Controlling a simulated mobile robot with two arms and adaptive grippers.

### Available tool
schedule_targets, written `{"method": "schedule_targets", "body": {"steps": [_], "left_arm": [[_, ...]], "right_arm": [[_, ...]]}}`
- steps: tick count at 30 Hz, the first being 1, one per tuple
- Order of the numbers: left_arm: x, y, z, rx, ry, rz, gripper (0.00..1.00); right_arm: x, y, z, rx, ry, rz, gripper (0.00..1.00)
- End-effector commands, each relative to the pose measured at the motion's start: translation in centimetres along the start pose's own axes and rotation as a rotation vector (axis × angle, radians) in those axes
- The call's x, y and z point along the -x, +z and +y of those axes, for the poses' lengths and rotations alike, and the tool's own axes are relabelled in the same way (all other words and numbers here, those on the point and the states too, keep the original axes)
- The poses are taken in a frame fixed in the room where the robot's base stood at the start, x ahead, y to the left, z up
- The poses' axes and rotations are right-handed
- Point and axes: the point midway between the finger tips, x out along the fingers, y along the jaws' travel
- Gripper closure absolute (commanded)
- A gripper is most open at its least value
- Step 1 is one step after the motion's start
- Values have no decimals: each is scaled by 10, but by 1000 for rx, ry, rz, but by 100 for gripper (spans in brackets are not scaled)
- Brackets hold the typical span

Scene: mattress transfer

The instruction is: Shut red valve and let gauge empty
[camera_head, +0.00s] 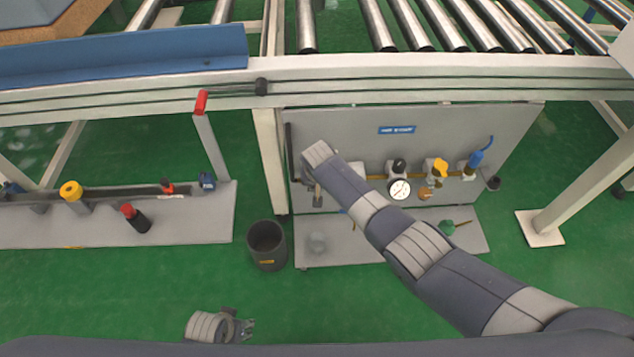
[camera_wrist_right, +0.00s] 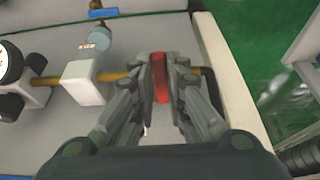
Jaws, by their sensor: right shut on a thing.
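The red valve handle (camera_wrist_right: 160,80) shows between the fingers of my right gripper (camera_wrist_right: 163,72), which is shut on it. In the head view my right arm reaches to the left end of the grey panel (camera_head: 455,128) and hides the red valve. The round white gauge (camera_head: 399,190) faces out from the middle of the panel; its needle is too small to read. Part of the gauge (camera_wrist_right: 8,62) also shows at the left edge of the wrist view. My left gripper (camera_head: 248,329) is low over the green floor, away from the panel; its finger opening is unclear.
A brass pipe (camera_wrist_right: 123,76) runs along the panel, with yellow (camera_head: 440,168) and blue (camera_head: 476,160) valves to the right. A dark bin (camera_head: 267,240) stands left of the panel base. A roller conveyor frame (camera_head: 400,68) crosses above. Green floor lies open in front.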

Motion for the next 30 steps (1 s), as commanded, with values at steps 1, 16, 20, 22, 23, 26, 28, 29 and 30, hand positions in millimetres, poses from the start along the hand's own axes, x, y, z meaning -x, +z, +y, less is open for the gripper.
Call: {"method": "schedule_targets", "body": {"steps": [1, 16, 20, 22, 23, 26, 28, 29, 30], "left_arm": [[0, 0, 0, 0, 0, 1, 60], [0, -1, 1, 0, 2, 3, 60], [0, -1, 2, 1, 4, 3, 60], [0, 0, 4, 1, 6, 2, 60], [0, 0, 3, 1, 5, 2, 60], [0, 0, 3, 1, 4, 2, 60], [0, 0, 2, 1, 4, 2, 60], [0, 0, 2, 1, 3, 2, 60], [0, 0, 2, 1, 3, 2, 60]], "right_arm": [[0, 0, -1, -5, -2, 0, 100], [0, 0, -1, -3, -3, 1, 67], [0, 0, -1, -3, -2, 1, 67], [0, 0, -1, -3, -2, 1, 67], [1, 0, -1, -2, -2, 1, 67], [4, 0, -1, -2, -2, 1, 67], [9, 0, -1, -2, -4, 2, 67], [11, 0, -1, -2, -3, 1, 67], [14, -1, -1, -2, -4, 3, 67]]}}
